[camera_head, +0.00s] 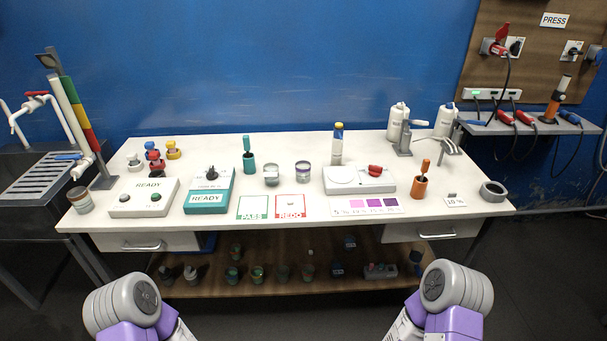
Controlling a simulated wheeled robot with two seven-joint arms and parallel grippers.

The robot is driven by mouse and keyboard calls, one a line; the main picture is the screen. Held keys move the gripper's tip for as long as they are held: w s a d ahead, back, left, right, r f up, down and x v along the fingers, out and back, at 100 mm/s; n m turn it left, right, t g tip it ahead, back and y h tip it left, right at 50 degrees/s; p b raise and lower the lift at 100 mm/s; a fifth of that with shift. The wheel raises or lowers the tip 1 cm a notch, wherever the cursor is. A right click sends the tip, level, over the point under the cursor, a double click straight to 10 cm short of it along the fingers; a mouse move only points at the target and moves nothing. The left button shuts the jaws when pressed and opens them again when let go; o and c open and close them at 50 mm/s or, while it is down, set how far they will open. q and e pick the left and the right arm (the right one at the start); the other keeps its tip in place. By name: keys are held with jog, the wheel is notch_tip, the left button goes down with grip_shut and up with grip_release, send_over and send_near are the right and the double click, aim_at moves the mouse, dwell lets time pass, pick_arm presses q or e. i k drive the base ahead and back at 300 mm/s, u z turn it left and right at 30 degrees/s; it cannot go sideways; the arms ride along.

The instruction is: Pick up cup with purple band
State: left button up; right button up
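A small clear cup with a purple-blue band near its rim (303,171) stands upright on the white table (310,234), a little right of centre. A similar cup with a greyish band (271,176) stands just to its left, apart from it. Only parts of my two arms show at the bottom edge, low in front of the table. Neither of my grippers is in view, and nothing touches the cups.
A green PASS card (252,208) and a red REDO card (290,207) lie in front of the cups. A teal READY device (209,195) and a green bottle-like holder (249,163) stand to the left. A white device with a red knob (359,180) stands to the right.

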aim_at(303, 172)
jog(key=u, duration=0.05)
jog(key=k, duration=0.5)
jog(key=z, duration=0.7)
jog(key=i, duration=0.8)
jog(key=u, duration=0.55)
jog(key=i, duration=0.65)
jog(key=u, duration=0.65)
